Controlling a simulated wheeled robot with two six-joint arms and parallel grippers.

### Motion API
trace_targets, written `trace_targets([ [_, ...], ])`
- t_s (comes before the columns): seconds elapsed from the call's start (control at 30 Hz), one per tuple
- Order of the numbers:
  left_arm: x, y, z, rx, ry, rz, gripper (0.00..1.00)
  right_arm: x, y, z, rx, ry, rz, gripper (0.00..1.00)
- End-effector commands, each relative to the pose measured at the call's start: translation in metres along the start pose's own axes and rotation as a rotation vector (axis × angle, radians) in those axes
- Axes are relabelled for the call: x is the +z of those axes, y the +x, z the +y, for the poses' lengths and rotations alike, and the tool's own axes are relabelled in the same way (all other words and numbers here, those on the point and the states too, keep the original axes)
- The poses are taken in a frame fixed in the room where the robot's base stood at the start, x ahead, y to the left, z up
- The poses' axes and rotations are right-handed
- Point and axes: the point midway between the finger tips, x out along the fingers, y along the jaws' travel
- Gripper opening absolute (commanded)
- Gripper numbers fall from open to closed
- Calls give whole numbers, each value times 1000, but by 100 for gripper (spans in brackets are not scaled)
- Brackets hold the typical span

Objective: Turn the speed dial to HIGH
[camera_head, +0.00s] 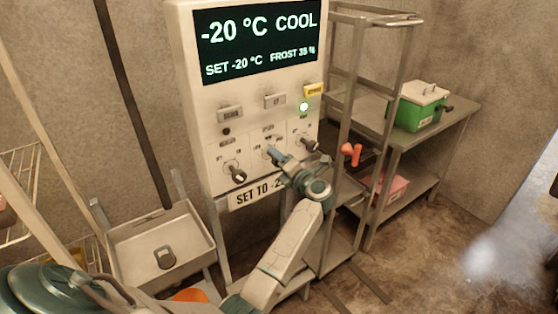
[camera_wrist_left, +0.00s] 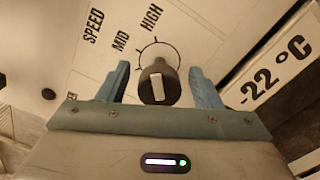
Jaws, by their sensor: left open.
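The speed dial (camera_wrist_left: 158,82) is a dark round knob with a pale bar across its face, on the white control panel (camera_head: 205,95). In the left wrist view, the labels SPEED, MID and HIGH show around it; which mark the bar points to is unclear. My left gripper (camera_head: 272,151) is at the panel's middle lower dial, which it largely hides in the head view. In the wrist view its two blue fingers stand open on either side of the knob, with a visible gap on each side. My right gripper is not in view.
Other dials sit left (camera_head: 236,174) and right (camera_head: 309,144) of my gripper. The display (camera_head: 258,42) reads -20 °C COOL. A metal rack (camera_head: 345,100) stands close on the right, before a table with a green box (camera_head: 416,112). A sink-like basin (camera_head: 150,240) is at lower left.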

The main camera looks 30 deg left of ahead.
Motion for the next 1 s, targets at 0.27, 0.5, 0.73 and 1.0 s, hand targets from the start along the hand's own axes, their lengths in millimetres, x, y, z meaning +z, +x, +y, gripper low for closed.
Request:
trace_targets([
  [0.27,-2,-44,-6,-5,-4,0,59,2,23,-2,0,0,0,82],
  [0.5,-2,-89,-5,-4,-2,0,59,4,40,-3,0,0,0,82],
  [0.73,0,-106,-2,-1,0,0,59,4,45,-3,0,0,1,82],
  [1.0,0,-107,-1,-1,1,0,59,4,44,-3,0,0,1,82],
])
